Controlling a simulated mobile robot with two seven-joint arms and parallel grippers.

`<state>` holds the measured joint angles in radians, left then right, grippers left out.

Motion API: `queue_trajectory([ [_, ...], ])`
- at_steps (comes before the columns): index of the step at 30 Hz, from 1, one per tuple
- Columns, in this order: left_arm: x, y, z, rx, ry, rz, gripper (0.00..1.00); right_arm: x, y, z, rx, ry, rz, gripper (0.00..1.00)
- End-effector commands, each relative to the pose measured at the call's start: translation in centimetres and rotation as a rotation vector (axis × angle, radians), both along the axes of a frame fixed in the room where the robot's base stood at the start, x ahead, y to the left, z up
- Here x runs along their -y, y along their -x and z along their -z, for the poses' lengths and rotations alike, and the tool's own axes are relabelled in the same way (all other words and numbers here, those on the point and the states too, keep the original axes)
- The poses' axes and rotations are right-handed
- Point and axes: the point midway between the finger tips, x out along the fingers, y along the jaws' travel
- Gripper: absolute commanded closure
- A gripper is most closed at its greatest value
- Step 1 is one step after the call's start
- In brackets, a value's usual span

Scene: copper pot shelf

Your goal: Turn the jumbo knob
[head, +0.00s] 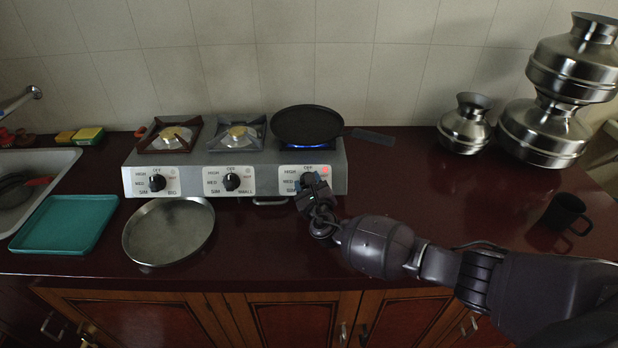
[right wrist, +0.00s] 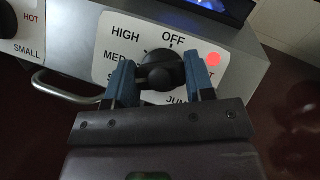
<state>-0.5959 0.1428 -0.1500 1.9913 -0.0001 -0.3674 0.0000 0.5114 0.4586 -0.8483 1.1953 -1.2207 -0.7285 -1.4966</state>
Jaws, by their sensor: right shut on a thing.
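The gas stove (head: 270,165) stands on the counter with a row of three black knobs on its front. The jumbo knob (right wrist: 160,72) is the rightmost one, on a white dial plate with a lit red light; it also shows in the head view, mostly hidden by my gripper. My right gripper (head: 312,185) is at this knob; in the right wrist view its blue fingers (right wrist: 162,80) are shut on the knob, one on each side. A blue flame (head: 300,148) burns under the black pan (head: 307,124) on the right burner. My left gripper is out of view.
A steel plate (head: 168,231) lies in front of the stove, beside a teal tray (head: 66,223) and the sink (head: 40,163). Steel pots (head: 465,124) stand at the back right. A black mug (head: 563,212) is at the right. The counter's middle right is clear.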

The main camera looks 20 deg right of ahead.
Motion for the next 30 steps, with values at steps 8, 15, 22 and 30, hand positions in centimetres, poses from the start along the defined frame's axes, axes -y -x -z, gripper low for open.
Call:
queue_trajectory([
  [8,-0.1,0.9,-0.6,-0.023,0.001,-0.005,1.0,0.1,0.1,0.0,-0.043,0.139,-0.083,0.75],
  [15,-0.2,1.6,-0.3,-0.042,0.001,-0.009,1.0,0.1,0.1,0.1,-0.059,0.197,-0.118,0.75],
  [22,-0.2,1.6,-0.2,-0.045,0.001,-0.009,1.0,0.1,0.1,0.1,-0.062,0.212,-0.128,0.75],
  [30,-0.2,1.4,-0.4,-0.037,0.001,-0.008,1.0,0.1,0.1,0.1,-0.062,0.213,-0.128,0.75],
])
